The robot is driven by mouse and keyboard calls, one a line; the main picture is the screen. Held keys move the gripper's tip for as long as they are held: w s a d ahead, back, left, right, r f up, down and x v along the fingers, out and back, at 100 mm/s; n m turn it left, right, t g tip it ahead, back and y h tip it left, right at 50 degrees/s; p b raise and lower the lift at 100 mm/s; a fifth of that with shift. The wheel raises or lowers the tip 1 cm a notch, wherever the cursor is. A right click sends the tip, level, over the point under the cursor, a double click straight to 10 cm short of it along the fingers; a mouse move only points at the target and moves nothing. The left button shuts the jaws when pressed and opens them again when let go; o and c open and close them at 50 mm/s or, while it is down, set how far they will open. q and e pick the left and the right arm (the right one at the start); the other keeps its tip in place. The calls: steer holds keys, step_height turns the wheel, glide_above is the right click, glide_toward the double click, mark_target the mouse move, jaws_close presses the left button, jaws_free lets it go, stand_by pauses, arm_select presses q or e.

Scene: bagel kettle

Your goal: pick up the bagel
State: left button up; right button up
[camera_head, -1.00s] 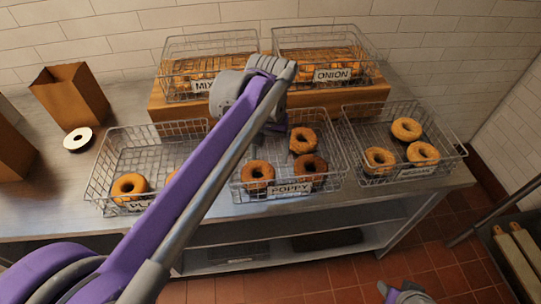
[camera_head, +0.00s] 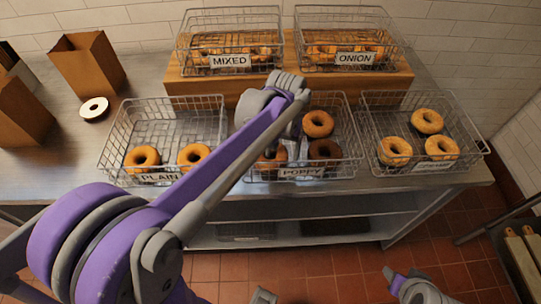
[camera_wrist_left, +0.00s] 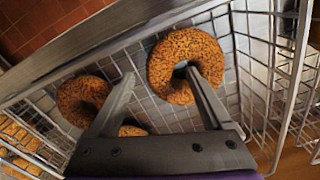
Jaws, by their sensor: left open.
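The wire basket labelled POPPY (camera_head: 349,120) holds three seeded bagels: a front-left bagel (camera_head: 268,164), a dark front-right bagel (camera_head: 325,149) and a back bagel (camera_head: 318,123). My left gripper (camera_head: 290,152) points down into this basket, partly hiding the front-left bagel. In the left wrist view its open fingers (camera_wrist_left: 160,78) straddle one side of a bagel (camera_wrist_left: 190,45): one finger is over or in the hole, the other outside the ring. Contact cannot be told. A second bagel (camera_wrist_left: 78,98) lies left of the fingers; a third (camera_wrist_left: 132,130) is mostly hidden behind the gripper.
A PLAIN basket (camera_head: 160,117) stands left, another bagel basket (camera_head: 385,110) right. MIXED (camera_head: 228,20) and ONION (camera_head: 345,18) baskets sit on a raised wooden block (camera_head: 205,88) behind. Paper bags (camera_head: 88,65) and a white ring (camera_head: 94,108) are at far left.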

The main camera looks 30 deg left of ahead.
mark_target(282, 155)
arm_select(q)
steer(key=shift+f, duration=0.4)
steer(key=shift+c, duration=0.2)
jaws_close()
steer(key=shift+r, duration=0.1)
step_height(282, 155, up, 10)
steer(key=shift+p, duration=0.3)
stand_by(0.4)
